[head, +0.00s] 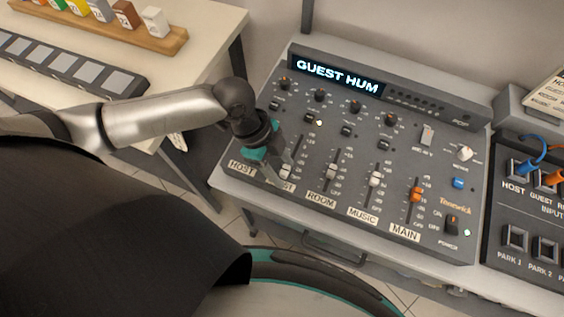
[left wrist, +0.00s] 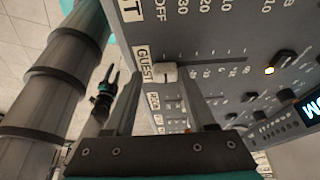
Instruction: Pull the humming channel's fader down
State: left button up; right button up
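The grey mixer (head: 350,130) has a lit display (head: 338,76) reading "GUEST HUM". The GUEST fader's pale cap (head: 286,171) sits at the lower end of its slot, near the GUEST label; the left wrist view shows the cap (left wrist: 165,72) too. My left gripper (head: 276,175) is down at this fader. Its fingers (left wrist: 163,85) stand on either side of the cap, with visible gaps. The HOST fader is hidden behind my gripper in the head view. My right gripper (left wrist: 110,78) shows small in the left wrist view, fingers apart and empty, away from the mixer.
The ROOM (head: 331,171), MUSIC (head: 376,179) and orange MAIN (head: 416,195) faders stand to the right of GUEST. A patch panel (head: 520,215) with blue and orange cables is at the far right. A table (head: 205,50) with a wooden block rack is at upper left.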

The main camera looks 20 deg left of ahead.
pick_arm(q)
jog(key=shift+o, duration=0.7)
jog(key=shift+w, duration=0.1)
jog(key=shift+a+r, duration=0.1)
jog(key=shift+r, duration=0.15)
jog(key=p+v, duration=0.2)
jog(key=v, duration=1.2)
jog(key=shift+a+r, duration=0.25)
jog(key=shift+r, duration=0.1)
jog(key=shift+f, duration=0.1)
